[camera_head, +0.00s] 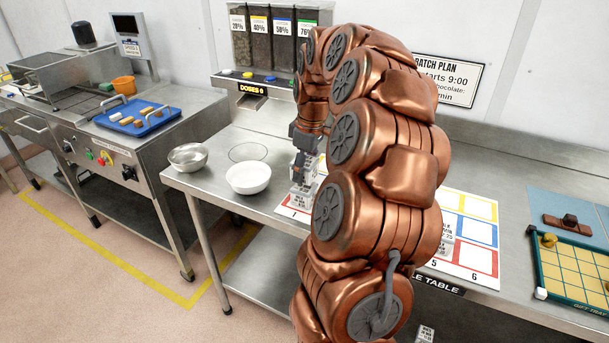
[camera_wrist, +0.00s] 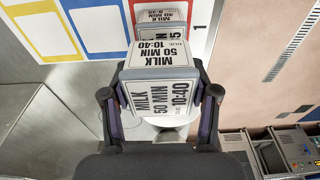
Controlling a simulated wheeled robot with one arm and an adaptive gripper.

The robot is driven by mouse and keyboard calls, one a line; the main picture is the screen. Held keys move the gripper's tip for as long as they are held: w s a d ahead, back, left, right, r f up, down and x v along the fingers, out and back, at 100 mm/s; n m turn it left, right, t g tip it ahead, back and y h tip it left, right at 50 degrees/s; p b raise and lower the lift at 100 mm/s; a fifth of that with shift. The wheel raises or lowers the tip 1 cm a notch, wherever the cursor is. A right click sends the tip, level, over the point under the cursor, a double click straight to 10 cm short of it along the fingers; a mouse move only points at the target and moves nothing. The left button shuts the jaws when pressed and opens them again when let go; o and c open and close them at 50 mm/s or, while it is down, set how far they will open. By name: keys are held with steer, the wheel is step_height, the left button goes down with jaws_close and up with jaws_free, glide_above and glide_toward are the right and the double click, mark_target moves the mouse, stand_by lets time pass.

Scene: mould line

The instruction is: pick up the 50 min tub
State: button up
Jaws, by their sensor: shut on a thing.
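The tub labelled "MILK 50 MIN 10:40" (camera_wrist: 160,92) is between the two fingers of my gripper (camera_wrist: 160,95) in the wrist view, one finger on each side. My gripper is shut on it. In the head view my gripper (camera_head: 304,165) is at the left end of the mat, over a small pale tub (camera_head: 301,196), partly hidden by my arm. Another labelled tub (camera_wrist: 165,14) stands just beyond the held one in the wrist view; its label is partly covered. I cannot tell whether the held tub is clear of the surface.
The mat with coloured squares (camera_head: 468,225) lies on the steel table, largely hidden by my arm. A white bowl (camera_head: 248,178) and a metal bowl (camera_head: 188,157) stand to the left. A gridded tray (camera_head: 575,268) is at the right. Dispensers (camera_head: 270,38) stand behind.

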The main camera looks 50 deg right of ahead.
steer(key=shift+r, duration=0.3)
steer(key=shift+s+a+r+b, duration=0.25)
steer(key=shift+s+a+b, duration=0.15)
steer(key=shift+s+a, duration=0.35)
steer(key=shift+s+a+r+b, duration=0.9)
steer(key=shift+s+a+b, duration=0.55)
steer(key=shift+s+a, duration=3.4)
step_height(320, 180, up, 6)
steer(key=s+p, duration=0.1)
steer(key=p, duration=0.1)
steer(key=shift+d+r, duration=0.2)
steer(key=shift+d, duration=0.25)
